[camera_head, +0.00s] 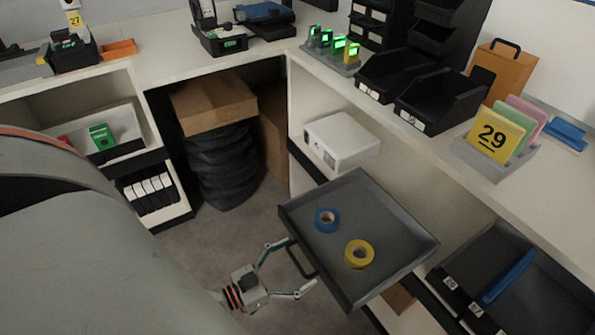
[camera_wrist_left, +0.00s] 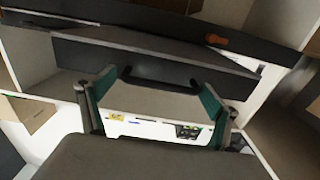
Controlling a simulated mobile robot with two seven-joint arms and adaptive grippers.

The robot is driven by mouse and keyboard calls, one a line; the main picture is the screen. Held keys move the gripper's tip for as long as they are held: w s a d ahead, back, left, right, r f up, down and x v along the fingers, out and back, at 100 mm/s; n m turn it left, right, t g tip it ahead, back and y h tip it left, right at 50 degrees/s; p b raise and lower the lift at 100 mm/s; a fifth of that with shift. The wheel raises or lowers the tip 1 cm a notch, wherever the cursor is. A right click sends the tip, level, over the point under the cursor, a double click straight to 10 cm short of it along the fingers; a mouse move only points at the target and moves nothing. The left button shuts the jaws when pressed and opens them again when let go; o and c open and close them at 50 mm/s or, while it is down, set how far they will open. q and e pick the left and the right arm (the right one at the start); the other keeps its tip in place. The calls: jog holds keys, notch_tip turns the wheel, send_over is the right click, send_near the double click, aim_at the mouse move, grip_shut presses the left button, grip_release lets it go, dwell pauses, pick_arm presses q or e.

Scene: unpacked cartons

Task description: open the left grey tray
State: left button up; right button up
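The left grey tray (camera_head: 372,215) sticks out from under the counter in the head view. A blue tape roll (camera_head: 326,220) and a yellow tape roll (camera_head: 359,254) lie in it. Its dark bar handle (camera_head: 300,262) is on the front side, facing my left gripper (camera_head: 301,263). The gripper's fingers are spread wide, with the tips near the two ends of the handle. In the left wrist view the handle (camera_wrist_left: 158,78) shows between the open fingers; I cannot tell whether they touch it. My right gripper is not in view.
A second dark tray (camera_head: 535,305) with a blue item is at the lower right. A white box (camera_head: 342,141) sits on the shelf behind the grey tray. A cardboard box (camera_head: 213,102) rests on black stacked things under the corner. Grey floor (camera_head: 225,240) is clear left of the tray.

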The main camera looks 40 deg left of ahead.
pick_arm(q)
jog(key=v, duration=1.1)
jog(key=shift+s, duration=0.4)
